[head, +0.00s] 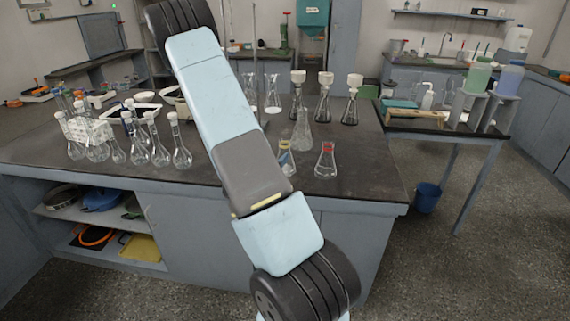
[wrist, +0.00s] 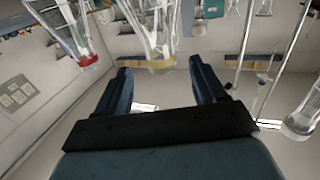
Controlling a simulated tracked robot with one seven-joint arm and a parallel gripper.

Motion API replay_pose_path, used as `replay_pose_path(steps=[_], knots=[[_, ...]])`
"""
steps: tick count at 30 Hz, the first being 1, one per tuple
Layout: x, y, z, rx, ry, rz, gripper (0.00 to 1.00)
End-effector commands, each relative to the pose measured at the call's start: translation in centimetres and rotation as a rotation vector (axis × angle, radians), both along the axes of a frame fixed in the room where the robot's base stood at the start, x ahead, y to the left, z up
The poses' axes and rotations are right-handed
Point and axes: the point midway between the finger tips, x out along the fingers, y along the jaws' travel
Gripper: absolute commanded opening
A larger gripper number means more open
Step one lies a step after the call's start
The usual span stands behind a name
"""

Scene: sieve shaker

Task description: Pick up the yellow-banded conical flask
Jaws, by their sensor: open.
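The yellow-banded conical flask (head: 286,162) is clear glass and stands upright near the front of the dark bench in the head view, close beside my arm. In the wrist view the yellow-banded flask (wrist: 155,38) is at the top centre, cut off by the frame edge, with its yellow band lowest in the picture. My gripper (wrist: 160,67) is open, one finger to each side of the flask in the picture. Gaps show between fingers and glass; how far the flask lies beyond the tips I cannot tell. The head view does not show the fingers.
A red-banded flask (head: 326,162) stands just right of the yellow-banded one; it also shows in the wrist view (wrist: 82,48). A taller clear flask (head: 302,130) is behind them. A retort stand rod (head: 256,65) and several white-topped flasks stand farther back.

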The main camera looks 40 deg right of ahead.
Motion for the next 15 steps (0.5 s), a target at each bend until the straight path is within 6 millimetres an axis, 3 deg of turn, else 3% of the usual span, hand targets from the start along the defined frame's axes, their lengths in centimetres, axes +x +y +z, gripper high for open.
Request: replay_pose_path(steps=[6, 15], knots=[[1.2, -3.1, 0.0, 0.001, -0.002, 0.0, 0.7], [1.8, -4.4, 0.0, 0.001, -0.001, 0.002, 0.7]])
